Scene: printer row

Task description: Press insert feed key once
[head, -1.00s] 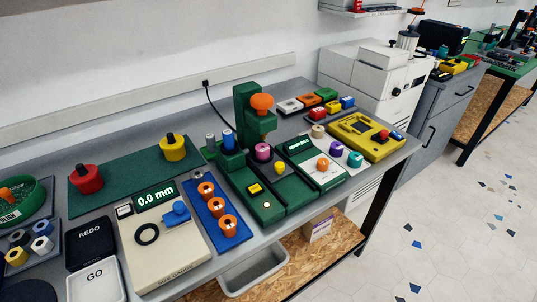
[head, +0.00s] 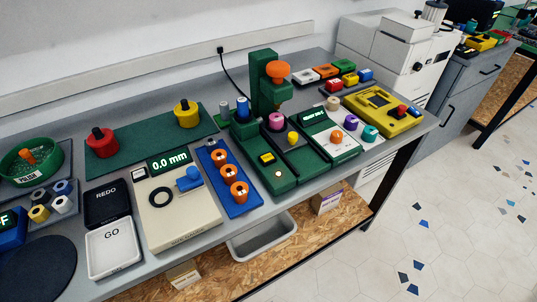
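No label reading "insert feed" is legible, so I cannot tell which key that is. In the head view, a green press (head: 263,88) with an orange knob (head: 277,72) stands at the back of the bench. Its green base carries a square yellow key (head: 267,157) and a small pale button (head: 279,174). To its right, a dark channel holds a pink spool (head: 277,121) and a yellow knob (head: 292,138). Next to that is a white unit with a lit green display (head: 314,115), too small to read, and an orange knob (head: 337,135). My gripper is not in view.
A gauge with a "0.0 mm" display (head: 169,162), a blue rack (head: 228,180) of orange rings, and REDO (head: 107,203) and GO (head: 113,248) keys stand left. A yellow console (head: 385,112) stands right.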

